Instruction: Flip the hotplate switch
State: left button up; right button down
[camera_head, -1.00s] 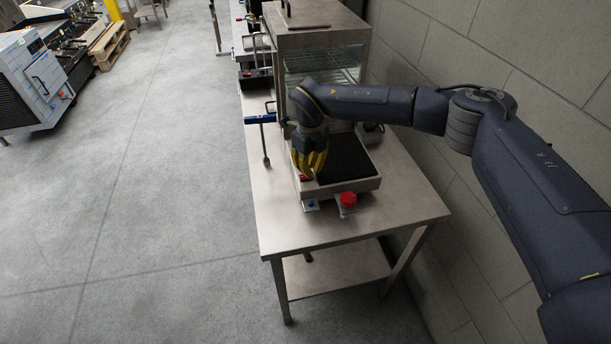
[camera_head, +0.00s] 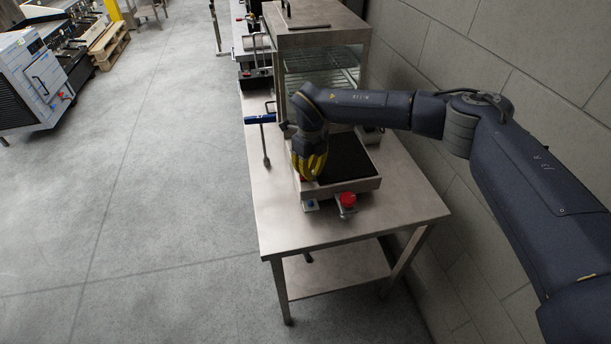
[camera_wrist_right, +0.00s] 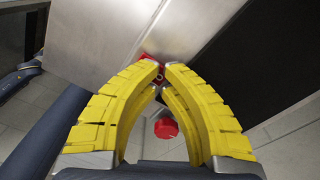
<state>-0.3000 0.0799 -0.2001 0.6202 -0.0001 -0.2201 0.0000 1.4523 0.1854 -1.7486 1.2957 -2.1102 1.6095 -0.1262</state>
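The hotplate (camera_head: 370,186) is a low steel box with a black top plate (camera_head: 347,160), standing on the steel table. A red round knob (camera_head: 347,199) sits at its front, and a small blue part (camera_head: 310,204) sits left of it. My right gripper (camera_head: 308,178) points down with yellow fingers at the hotplate's left front corner. In the right wrist view its fingertips (camera_wrist_right: 163,69) almost meet. A small red part, probably the switch (camera_wrist_right: 151,59), shows right at the tips; contact cannot be told. The red knob (camera_wrist_right: 166,128) shows below, between the fingers. My left gripper is out of view.
A glass-sided steel cabinet (camera_head: 318,38) stands behind the hotplate. A blue-handled tool (camera_head: 261,119) lies on the table's left side. The table's front (camera_head: 350,228) is clear. A block wall (camera_head: 500,60) runs along the right.

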jog(key=shift+f, duration=0.4)
dwell(0.3)
jog(key=shift+r, duration=3.5)
